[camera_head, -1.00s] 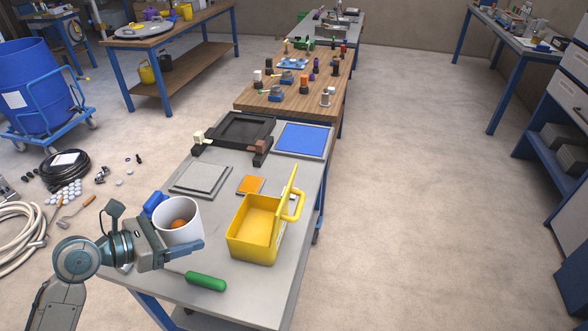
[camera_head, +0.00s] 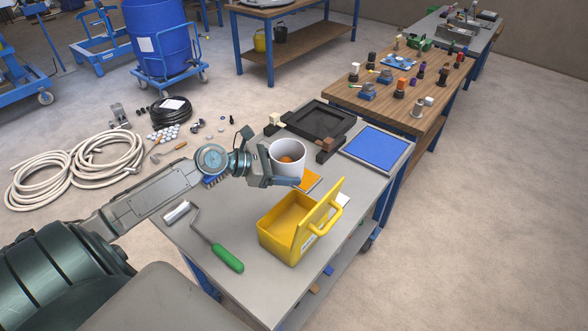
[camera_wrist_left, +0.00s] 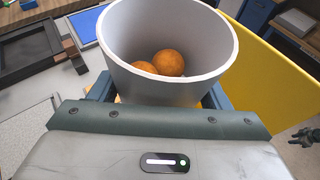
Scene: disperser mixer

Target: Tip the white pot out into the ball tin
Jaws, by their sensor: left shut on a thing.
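The white pot (camera_head: 287,165) is in my left gripper (camera_head: 285,182), which is shut on it. The pot is upright, and two orange balls (camera_wrist_left: 160,64) lie inside it. The yellow tin (camera_head: 283,232), with its lid (camera_head: 318,212) standing open, is on the grey table, nearer the camera than the pot and slightly right. Its inside looks empty where I can see it. In the left wrist view part of the yellow tin (camera_wrist_left: 268,68) shows behind the pot at the right.
A paint roller with a green handle (camera_head: 228,258) lies on the grey table (camera_head: 190,255) left of the tin. An orange square (camera_head: 309,181), a black tray (camera_head: 318,122) and a blue panel (camera_head: 375,145) lie farther back. A wooden table (camera_head: 400,100) stands beyond.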

